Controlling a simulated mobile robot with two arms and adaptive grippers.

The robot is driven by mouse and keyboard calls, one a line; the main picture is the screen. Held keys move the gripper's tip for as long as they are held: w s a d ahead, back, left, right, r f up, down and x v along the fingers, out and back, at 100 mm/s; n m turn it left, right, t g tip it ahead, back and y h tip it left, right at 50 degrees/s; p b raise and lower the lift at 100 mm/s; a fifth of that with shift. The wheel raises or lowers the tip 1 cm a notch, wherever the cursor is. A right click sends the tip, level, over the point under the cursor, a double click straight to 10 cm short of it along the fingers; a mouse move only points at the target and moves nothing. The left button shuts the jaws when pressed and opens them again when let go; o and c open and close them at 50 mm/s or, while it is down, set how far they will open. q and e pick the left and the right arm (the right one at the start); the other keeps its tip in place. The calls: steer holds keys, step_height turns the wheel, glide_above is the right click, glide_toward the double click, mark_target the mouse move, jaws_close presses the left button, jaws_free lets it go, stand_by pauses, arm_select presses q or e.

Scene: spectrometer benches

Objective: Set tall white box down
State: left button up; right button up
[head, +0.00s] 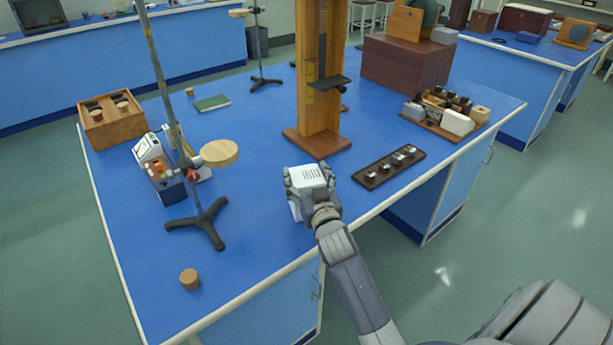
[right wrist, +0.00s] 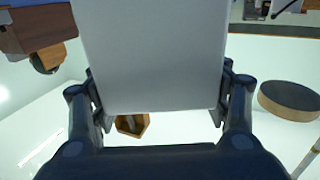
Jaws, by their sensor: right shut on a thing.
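The tall white box (head: 309,178) is in my right gripper (head: 312,186), over the blue bench near its front edge. In the right wrist view the box (right wrist: 155,55) fills the middle as a plain pale face, with a finger of the gripper (right wrist: 158,105) on each side. The gripper is shut on the box. The box's lower end is mostly hidden by the hand, and I cannot tell whether it touches the bench. My left gripper is not in view.
The blue bench (head: 255,230) has free room left of the box. A stand with a dark tripod base (head: 205,225) and a cork (head: 189,279) are to the left. A tall wooden column (head: 318,140) stands behind, and a dark tray of small weights (head: 388,167) lies to the right.

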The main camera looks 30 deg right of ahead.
steer(key=shift+r, duration=0.15)
steer(key=o, duration=1.9)
steer(key=shift+f, duration=0.25)
steer(key=shift+r, duration=0.3)
steer(key=b+v, duration=0.1)
steer(key=v, duration=1.1)
steer(key=shift+f, duration=0.2)
